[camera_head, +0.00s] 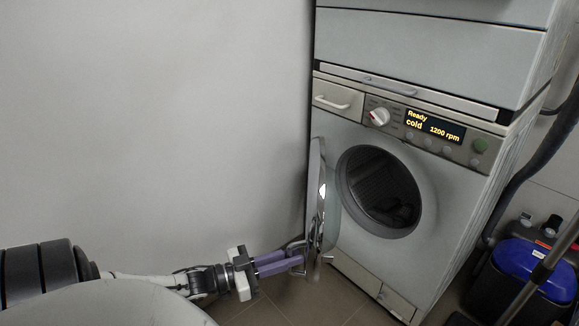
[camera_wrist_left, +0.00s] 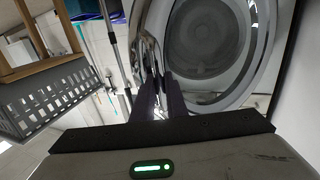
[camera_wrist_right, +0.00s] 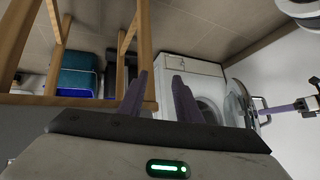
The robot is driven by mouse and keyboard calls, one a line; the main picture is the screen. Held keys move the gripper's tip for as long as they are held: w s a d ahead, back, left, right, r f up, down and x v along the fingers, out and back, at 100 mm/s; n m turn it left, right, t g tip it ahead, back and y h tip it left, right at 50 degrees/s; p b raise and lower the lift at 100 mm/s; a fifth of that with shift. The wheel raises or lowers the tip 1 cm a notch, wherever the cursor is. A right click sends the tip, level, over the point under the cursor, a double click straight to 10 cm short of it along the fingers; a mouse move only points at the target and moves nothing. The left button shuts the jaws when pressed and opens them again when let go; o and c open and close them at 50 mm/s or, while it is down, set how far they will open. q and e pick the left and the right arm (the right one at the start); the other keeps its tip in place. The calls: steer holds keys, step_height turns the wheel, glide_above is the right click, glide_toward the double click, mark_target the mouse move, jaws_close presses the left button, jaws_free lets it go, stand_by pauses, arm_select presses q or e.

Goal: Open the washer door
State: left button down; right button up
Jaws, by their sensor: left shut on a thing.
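The washer (camera_head: 448,205) is white, with a lit display reading Ready, cold, 1200 rpm. Its round door (camera_head: 317,190) stands swung wide open to the left, nearly edge-on to the head camera. The drum opening (camera_head: 380,190) is exposed and dark inside. My left gripper (camera_head: 298,257) reaches in from the left, its purple fingers shut on the lower outer part of the door, by its handle. The left wrist view shows the fingers (camera_wrist_left: 158,88) against the door rim; the exact contact is hidden. My right gripper (camera_wrist_right: 159,80) is open and empty, away from the washer.
Another appliance (camera_head: 425,45) is stacked above the washer. A blue-lidded bin (camera_head: 530,262) and poles stand at the right. A white wall (camera_head: 150,120) is at the left. A wooden frame (camera_wrist_right: 146,40) stands close beyond my right gripper. A grey basket (camera_wrist_left: 55,105) is in the left wrist view.

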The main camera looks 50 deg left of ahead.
arm_select(q)
steer(key=c, duration=1.8)
jaws_free()
steer(key=shift+o, duration=0.2)
arm_select(e)
steer(key=shift+f, duration=0.15)
